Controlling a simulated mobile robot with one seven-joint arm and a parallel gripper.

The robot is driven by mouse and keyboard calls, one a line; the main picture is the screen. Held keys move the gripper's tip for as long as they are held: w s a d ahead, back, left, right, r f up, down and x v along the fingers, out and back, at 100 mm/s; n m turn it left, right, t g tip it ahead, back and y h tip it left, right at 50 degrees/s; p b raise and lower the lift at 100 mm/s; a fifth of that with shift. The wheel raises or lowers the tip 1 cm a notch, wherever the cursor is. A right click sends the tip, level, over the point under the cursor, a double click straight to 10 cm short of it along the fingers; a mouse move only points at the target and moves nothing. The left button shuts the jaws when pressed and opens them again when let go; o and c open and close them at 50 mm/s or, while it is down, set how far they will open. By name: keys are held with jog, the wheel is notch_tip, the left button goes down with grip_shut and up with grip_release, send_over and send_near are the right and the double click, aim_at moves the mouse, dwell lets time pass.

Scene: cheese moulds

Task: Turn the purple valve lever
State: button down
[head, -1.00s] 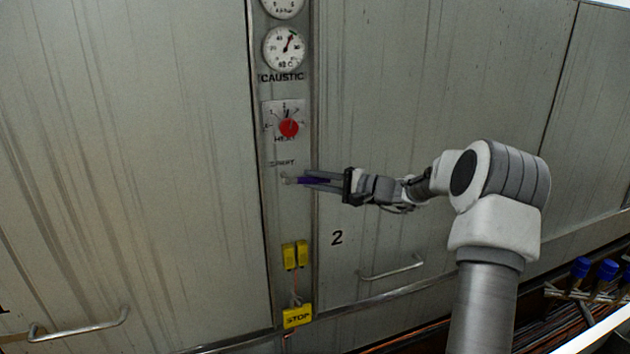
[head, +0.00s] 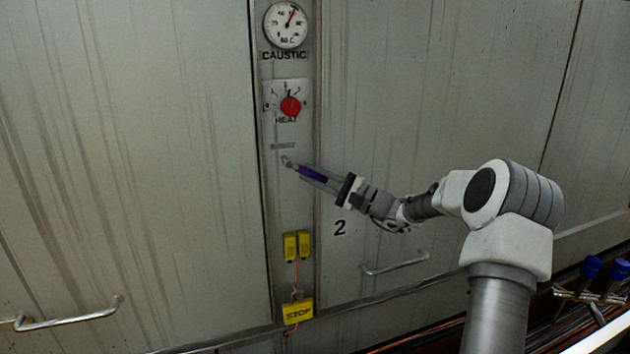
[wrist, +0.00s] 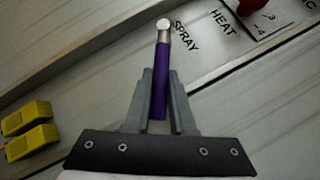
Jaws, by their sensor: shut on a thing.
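The purple valve lever (head: 312,173) sits on the narrow metal panel strip, below a small label that reads SPRAY in the wrist view. Its metal pivot end (head: 287,161) is at the upper left, and the lever slopes down to the right from it. My gripper (head: 309,174) is shut on the lever, coming from the right. In the wrist view the purple lever (wrist: 160,75) runs between the two grey fingers, with its silver pivot end beyond the fingertips. The outer end of the lever is partly hidden by the fingers.
Above the lever are a red HEAT knob (head: 290,106) and a round CAUSTIC gauge (head: 286,25). Below are two yellow blocks (head: 297,246) and a yellow STOP tag (head: 298,312). A door handle (head: 396,263) is at the lower right. The door faces are otherwise flat.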

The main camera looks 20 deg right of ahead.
jog(key=shift+f, duration=0.1)
jog(key=c, duration=0.8)
grip_release()
jog(key=shift+o, duration=0.2)
jog(key=b+v, duration=0.2)
jog(key=v, duration=1.5)
jog(key=shift+s, duration=0.15)
jog(key=shift+d, duration=0.1)
